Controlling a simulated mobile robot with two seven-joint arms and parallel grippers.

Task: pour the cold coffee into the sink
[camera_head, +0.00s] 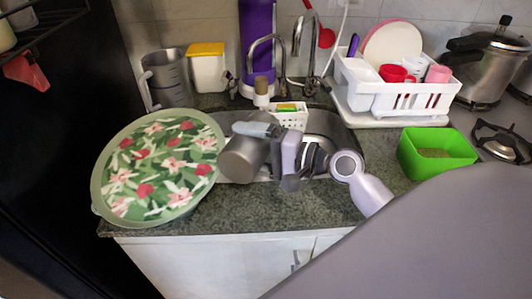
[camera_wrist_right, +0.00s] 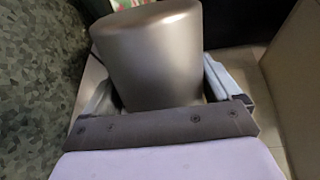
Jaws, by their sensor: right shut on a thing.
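A metal cup (camera_head: 243,160) is held tilted over the left part of the steel sink (camera_head: 345,127). It also fills the upper middle of the right wrist view (camera_wrist_right: 155,55), where only its smooth outside shows. Its opening and any coffee are hidden from both views. My right gripper (camera_head: 262,138) is shut on the cup, with one finger along its upper side in the head view. In the right wrist view a finger shows on each side of the cup. My left gripper is not in view.
A round floral tray (camera_head: 160,165) lies left of the cup, close to it. A white dish rack (camera_head: 400,97) and a green container (camera_head: 437,153) stand to the right. Faucets (camera_head: 303,50) rise behind the sink. A white sponge basket (camera_head: 290,117) sits at its back edge.

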